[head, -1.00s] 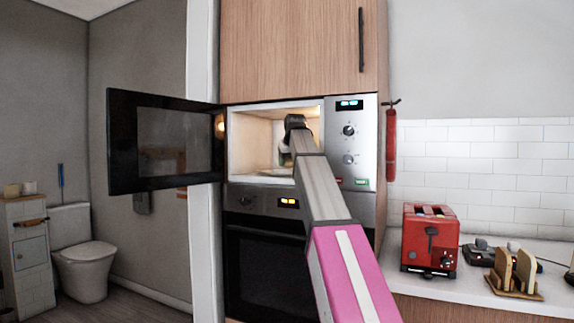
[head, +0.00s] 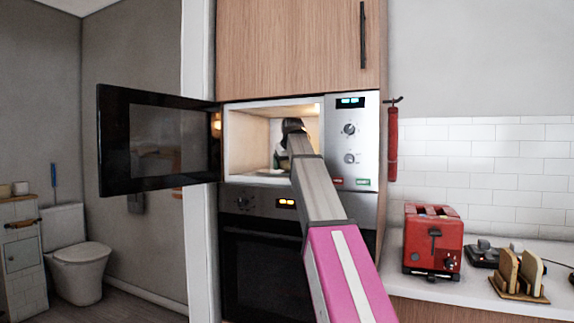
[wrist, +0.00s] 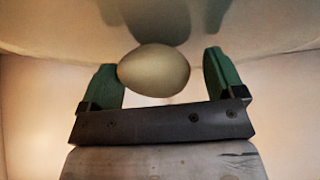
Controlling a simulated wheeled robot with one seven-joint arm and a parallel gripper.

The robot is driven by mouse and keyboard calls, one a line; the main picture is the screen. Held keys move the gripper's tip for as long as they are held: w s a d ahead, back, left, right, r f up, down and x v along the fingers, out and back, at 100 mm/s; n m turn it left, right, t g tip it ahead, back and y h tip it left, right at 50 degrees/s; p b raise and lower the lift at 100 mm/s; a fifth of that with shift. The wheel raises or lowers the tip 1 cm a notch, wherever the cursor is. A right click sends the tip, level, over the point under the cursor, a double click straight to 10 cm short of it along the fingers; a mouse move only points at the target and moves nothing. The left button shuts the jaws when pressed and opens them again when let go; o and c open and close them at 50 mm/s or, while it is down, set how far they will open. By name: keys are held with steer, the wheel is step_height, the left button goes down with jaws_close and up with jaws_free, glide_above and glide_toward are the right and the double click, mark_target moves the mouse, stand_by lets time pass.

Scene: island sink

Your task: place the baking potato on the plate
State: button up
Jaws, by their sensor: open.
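My gripper (head: 284,152) is inside the open microwave, partly hidden by my own arm in the head view. In the wrist view its green fingers (wrist: 162,74) stand apart. A pale, smooth oval thing, apparently the baking potato (wrist: 154,71), shows between them. It overlaps the left finger in the picture, with a clear gap to the right finger. I cannot tell whether it touches either finger. A pale edge, perhaps the plate (head: 268,172), shows low in the microwave. The potato cannot be made out in the head view.
The microwave (head: 232,140) has its door (head: 160,142) swung wide open to the left. Its control panel (head: 350,140) is on the right, close to my arm. An oven (head: 262,270) is below. A red toaster (head: 433,243) and a toast rack (head: 520,275) stand on the right counter.

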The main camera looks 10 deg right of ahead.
steer(key=shift+s+a+r, duration=0.1)
steer(key=shift+s+r, duration=0.15)
steer(key=shift+r, duration=0.05)
steer(key=v, duration=0.2)
steer(key=shift+s+r, duration=0.25)
steer(key=shift+r, duration=0.05)
steer(key=s, duration=1.1)
steer(key=shift+s+f, duration=0.15)
steer(key=shift+s, duration=0.25)
